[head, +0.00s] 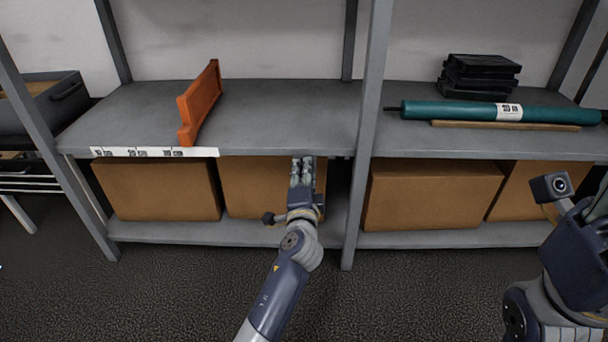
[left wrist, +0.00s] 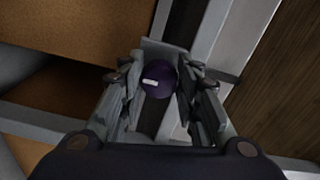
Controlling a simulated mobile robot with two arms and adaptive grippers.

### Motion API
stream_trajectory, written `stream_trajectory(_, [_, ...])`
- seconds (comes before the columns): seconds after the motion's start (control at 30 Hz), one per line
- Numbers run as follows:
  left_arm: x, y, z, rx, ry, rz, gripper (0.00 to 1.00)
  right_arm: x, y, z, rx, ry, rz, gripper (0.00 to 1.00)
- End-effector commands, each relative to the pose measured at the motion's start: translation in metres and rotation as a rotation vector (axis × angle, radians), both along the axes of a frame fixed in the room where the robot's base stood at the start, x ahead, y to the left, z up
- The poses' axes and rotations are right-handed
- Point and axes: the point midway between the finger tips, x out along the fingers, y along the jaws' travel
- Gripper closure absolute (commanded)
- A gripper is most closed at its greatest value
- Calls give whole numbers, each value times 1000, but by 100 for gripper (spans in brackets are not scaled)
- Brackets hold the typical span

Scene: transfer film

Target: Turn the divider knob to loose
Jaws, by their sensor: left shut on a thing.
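The divider knob (left wrist: 158,80) is a dark purple disc with a short white mark, seen in the left wrist view between my left fingers. My left gripper (head: 302,172) is shut on it, in front of the shelf's front edge in the head view. The gripper hides the knob in the head view. The orange divider (head: 200,103) stands upright on the upper shelf, left of my left gripper.
The grey upper shelf (head: 280,115) is bare right of the divider. Cardboard boxes (head: 155,190) fill much of the lower shelf. A grey post (head: 364,130) stands right of my left gripper. A teal roll (head: 455,111) and black cases (head: 482,72) lie beyond it.

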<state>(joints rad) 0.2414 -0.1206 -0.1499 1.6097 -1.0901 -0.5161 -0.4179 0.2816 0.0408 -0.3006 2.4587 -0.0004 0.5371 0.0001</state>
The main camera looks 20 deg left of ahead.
Motion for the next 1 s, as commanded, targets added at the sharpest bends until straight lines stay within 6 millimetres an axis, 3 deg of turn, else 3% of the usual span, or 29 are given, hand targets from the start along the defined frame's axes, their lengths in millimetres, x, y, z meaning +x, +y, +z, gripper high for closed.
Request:
stream_trajectory(0.23, [0, 0, -2, -4, 3, 1, 93, -2, 0, 2, 1, -10, 0, 60])
stream_trajectory(0.27, [0, 0, -2, -3, 4, 1, 65, -2, 0, 2, 1, -10, 0, 60])
stream_trajectory(0.33, [0, 0, -2, -3, 4, 1, 49, -2, 0, 2, 2, -10, 1, 60])
stream_trajectory(0.73, [-3, -1, -1, -1, 1, 0, 49, -1, -1, 0, 4, -1, 0, 60])
stream_trajectory(1.0, [-38, -11, -2, -3, 3, 0, 49, -1, -1, 0, 3, -3, 1, 60])
